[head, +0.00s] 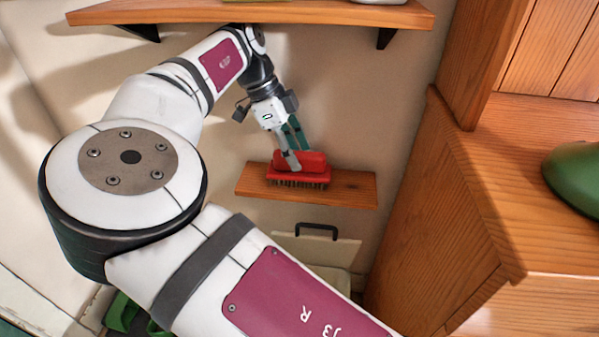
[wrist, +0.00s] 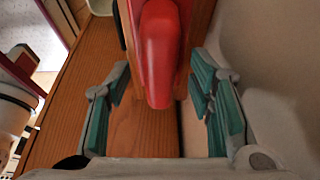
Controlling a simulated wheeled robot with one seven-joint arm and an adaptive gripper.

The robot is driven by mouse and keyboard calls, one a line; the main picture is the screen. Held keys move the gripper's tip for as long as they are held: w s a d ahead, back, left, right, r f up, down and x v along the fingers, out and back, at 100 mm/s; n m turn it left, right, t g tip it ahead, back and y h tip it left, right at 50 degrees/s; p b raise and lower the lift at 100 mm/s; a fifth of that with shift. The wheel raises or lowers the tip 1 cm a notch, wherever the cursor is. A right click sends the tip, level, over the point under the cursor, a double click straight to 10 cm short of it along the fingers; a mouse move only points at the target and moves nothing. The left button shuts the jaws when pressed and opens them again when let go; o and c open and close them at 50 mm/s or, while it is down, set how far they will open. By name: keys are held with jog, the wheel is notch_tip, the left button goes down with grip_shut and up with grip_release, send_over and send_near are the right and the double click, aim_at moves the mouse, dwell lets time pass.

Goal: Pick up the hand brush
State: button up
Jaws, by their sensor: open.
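The hand brush (head: 301,170) is red with dark bristles and stands bristles down on a small wooden wall shelf (head: 350,187). In the wrist view the red brush (wrist: 159,55) points toward me, its rounded near end close to the fingers. My gripper (head: 293,160) is right at the brush in the head view, with a finger in front of it. In the wrist view my gripper (wrist: 160,88) is open, its teal pads apart on either side of the brush end, with gaps on both sides. The bristles are hidden in the wrist view.
A higher wooden shelf (head: 250,13) is above my arm. A wooden cabinet (head: 450,200) stands at the right with a green object (head: 575,175) on it. A pale container with a dark handle (head: 316,228) is below the small shelf. The wall is close behind.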

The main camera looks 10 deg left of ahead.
jog(key=shift+d+f, duration=0.35)
jog(key=shift+d, duration=0.05)
jog(key=shift+d+f+b, duration=0.1)
jog(key=shift+f+b, duration=0.15)
jog(key=shift+b, duration=0.15)
jog(key=shift+f, duration=0.25)
grip_shut()
